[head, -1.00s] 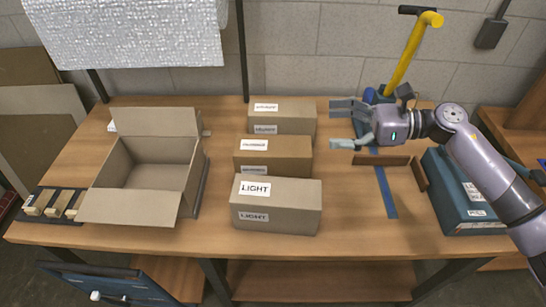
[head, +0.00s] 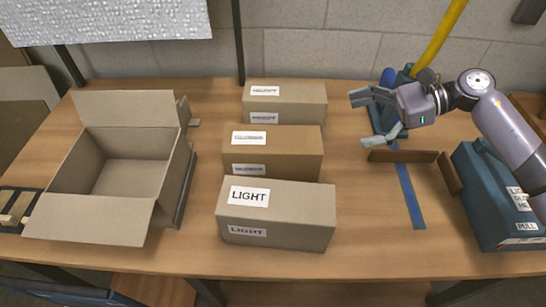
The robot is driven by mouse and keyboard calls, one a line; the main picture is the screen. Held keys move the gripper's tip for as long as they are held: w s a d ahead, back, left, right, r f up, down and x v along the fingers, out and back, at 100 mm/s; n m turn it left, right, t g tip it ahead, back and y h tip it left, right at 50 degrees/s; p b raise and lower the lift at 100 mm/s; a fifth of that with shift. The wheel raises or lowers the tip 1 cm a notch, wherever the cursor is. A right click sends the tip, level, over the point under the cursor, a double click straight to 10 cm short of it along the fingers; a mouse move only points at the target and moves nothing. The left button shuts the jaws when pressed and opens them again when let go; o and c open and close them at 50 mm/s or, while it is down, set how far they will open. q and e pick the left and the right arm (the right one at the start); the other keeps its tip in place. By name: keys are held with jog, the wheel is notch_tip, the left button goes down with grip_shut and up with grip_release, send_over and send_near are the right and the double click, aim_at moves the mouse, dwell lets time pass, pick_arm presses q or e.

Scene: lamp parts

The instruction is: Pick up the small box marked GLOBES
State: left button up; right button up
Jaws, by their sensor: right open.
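Three cardboard boxes stand in a row, front to back, mid-table. The front box (head: 290,222) is marked LIGHT. The middle box (head: 295,150) is browner, and its white labels are too blurred to read for certain. The back box (head: 303,105) also has white labels too small to read. My left gripper is not in view.
A large open carton (head: 92,218) stands at the left of the wooden table (head: 380,260). A blue case (head: 490,205) is at the right. Brown strips (head: 405,156) and a blue tape line (head: 410,200) lie between boxes and case. The table's front right is clear.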

jog(key=p, duration=0.5)
send_near(283, 139)
jog(key=x, duration=0.5)
jog(key=shift+s, duration=0.1)
jog(key=shift+a, duration=0.25)
jog(key=p+x, duration=0.2)
jog(key=x, duration=0.2)
jog(key=shift+a+p, duration=0.15)
jog(key=shift+p, duration=0.25)
jog(key=shift+a+f, duration=0.2)
jog(key=shift+d, duration=0.1)
jog(key=shift+c, duration=0.3)
jog(key=shift+f, duration=0.15)
jog(key=c, duration=1.9)
jog(key=shift+c, duration=0.3)
